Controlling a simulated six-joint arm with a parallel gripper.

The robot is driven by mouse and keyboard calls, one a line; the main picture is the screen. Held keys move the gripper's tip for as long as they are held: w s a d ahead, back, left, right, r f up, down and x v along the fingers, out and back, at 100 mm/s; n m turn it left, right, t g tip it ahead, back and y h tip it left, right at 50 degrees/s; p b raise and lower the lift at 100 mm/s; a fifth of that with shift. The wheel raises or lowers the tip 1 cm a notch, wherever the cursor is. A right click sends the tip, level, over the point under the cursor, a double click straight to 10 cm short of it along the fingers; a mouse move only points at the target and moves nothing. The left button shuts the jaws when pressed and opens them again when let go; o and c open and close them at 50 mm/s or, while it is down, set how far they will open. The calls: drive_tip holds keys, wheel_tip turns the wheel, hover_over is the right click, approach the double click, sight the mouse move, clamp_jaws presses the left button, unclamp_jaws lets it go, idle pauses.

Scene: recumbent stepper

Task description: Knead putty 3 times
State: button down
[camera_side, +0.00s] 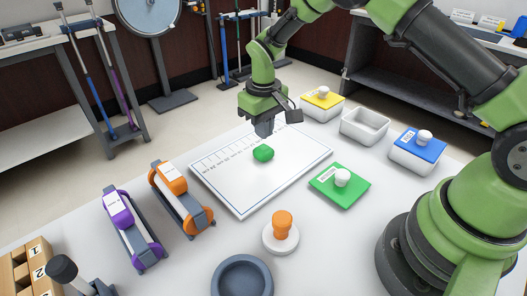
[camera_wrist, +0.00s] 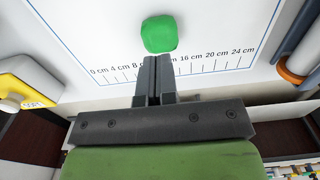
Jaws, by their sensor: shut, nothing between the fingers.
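The putty is a small green lump (camera_side: 263,153) on the white ruled mat (camera_side: 240,195). In the wrist view the putty (camera_wrist: 160,34) lies just beyond my fingertips, near the printed centimetre scale. My gripper (camera_side: 264,132) points down above the mat, close to the putty in the side view. In the wrist view its two fingers (camera_wrist: 154,62) are together with nothing between them. Whether the fingertips touch the putty cannot be told.
A green lid (camera_side: 327,190) with a white knob, an open white container (camera_side: 364,126), and yellow-lidded (camera_side: 322,101) and blue-lidded (camera_side: 418,150) containers stand to the right. Purple (camera_side: 130,230) and orange (camera_side: 180,200) devices stand left. An orange-knobbed piece (camera_side: 282,228) and grey bowl (camera_side: 241,278) are in front.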

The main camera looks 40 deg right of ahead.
sight(263, 152)
drive_tip(key=shift+f, duration=0.15)
idle(0.5)
drive_tip(key=shift+f, duration=0.45)
drive_tip(key=shift+f, duration=0.15)
drive_tip(key=shift+f, duration=0.45)
drive_tip(key=shift+f, duration=0.2)
drive_tip(key=shift+f, duration=0.2)
idle(0.3)
idle(0.8)
drive_tip(key=shift+r, duration=0.8)
drive_tip(key=shift+f, duration=0.25)
